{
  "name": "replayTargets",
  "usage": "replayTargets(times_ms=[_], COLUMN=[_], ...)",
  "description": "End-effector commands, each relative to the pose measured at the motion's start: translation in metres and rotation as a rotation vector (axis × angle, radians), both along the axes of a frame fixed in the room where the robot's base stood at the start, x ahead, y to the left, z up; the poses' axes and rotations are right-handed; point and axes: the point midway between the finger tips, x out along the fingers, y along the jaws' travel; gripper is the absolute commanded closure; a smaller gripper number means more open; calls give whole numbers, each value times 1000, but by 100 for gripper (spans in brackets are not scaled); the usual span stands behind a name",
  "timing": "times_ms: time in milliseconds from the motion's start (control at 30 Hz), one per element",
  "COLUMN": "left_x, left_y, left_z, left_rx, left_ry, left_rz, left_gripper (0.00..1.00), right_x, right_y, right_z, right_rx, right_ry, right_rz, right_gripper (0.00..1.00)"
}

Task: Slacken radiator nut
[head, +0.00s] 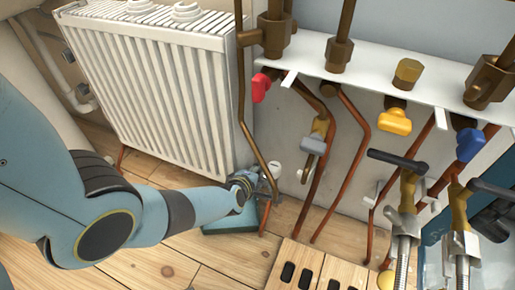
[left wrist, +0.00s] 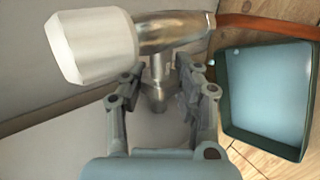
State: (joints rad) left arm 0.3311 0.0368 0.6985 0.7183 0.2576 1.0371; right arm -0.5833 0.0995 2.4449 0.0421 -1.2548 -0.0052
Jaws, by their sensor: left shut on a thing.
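The radiator valve shows in the left wrist view as a shiny metal body (left wrist: 172,32) with a white knob (left wrist: 95,47) on its left end. The nut (left wrist: 157,92) is a metal collar on the stem below the valve body. My left gripper (left wrist: 160,78) is shut on the nut, a finger on either side. In the head view my left gripper (head: 254,184) is at the lower right corner of the white radiator (head: 160,85), beside the valve's small white knob (head: 277,170). My arm and fingers hide most of the nut there. My right gripper is not in view.
A teal tray (head: 222,229) lies on the wooden floor under the valve; it also shows in the left wrist view (left wrist: 270,92). Copper pipes (head: 328,170) drop from the white shelf (head: 375,84) to the right. Hoses with black-handled taps (head: 402,225) stand at the lower right.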

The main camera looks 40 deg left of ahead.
Motion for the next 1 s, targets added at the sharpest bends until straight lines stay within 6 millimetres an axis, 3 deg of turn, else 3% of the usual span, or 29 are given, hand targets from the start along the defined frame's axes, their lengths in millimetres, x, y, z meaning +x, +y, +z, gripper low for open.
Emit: replayTargets(times_ms=[133, 167, 333, 700, 1000], left_x=[-2, -2, -1, -2, -26], left_y=[-1, -1, -1, 0, -6], left_z=[-2, -2, -1, 1, 17], left_rx=[-2, -2, -1, 0, -2], left_ry=[5, 5, 3, 0, 0], left_rz=[-1, -1, 0, 1, 3], left_gripper=[100, 68, 46, 44, 44], right_x=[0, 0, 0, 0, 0], right_y=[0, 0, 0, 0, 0], right_z=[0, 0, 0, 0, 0], right_rx=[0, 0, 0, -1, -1], right_ry=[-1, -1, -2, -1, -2], right_rz=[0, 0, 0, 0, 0], right_gripper=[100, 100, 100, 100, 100])
